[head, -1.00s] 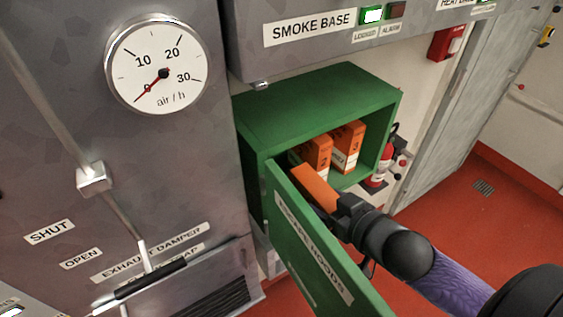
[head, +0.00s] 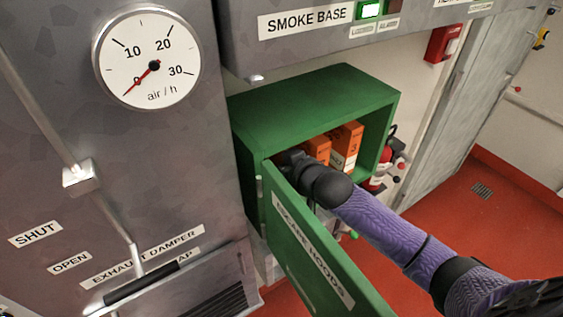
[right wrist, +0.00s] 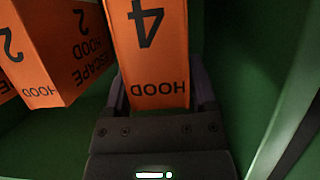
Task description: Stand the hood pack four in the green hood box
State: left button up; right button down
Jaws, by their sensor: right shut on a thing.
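The green hood box (head: 315,93) is mounted on the wall with its door (head: 310,250), labelled "ESCAPE HOODS", swung open toward me. My right arm reaches over the door, and my right gripper (head: 290,160) is at the left part of the opening; its fingers are hidden in the head view. In the right wrist view my right gripper (right wrist: 160,100) is shut on the orange hood pack four (right wrist: 150,60), marked "4" and "HOOD". Pack four is inside the green box; whether it touches the floor cannot be told. My left gripper is not in view.
Orange packs stand in the box: one at the right (head: 346,140) and one beside it (head: 318,148). In the right wrist view a pack marked "2" (right wrist: 60,60) is left of pack four. A red extinguisher (head: 385,165) hangs right of the box.

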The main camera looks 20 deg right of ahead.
jog(key=shift+c, duration=1.5)
grip_release()
jog(key=shift+f, duration=0.1)
jog(key=shift+o, duration=1.5)
jog(key=p+v, duration=0.2)
jog(key=v, duration=1)
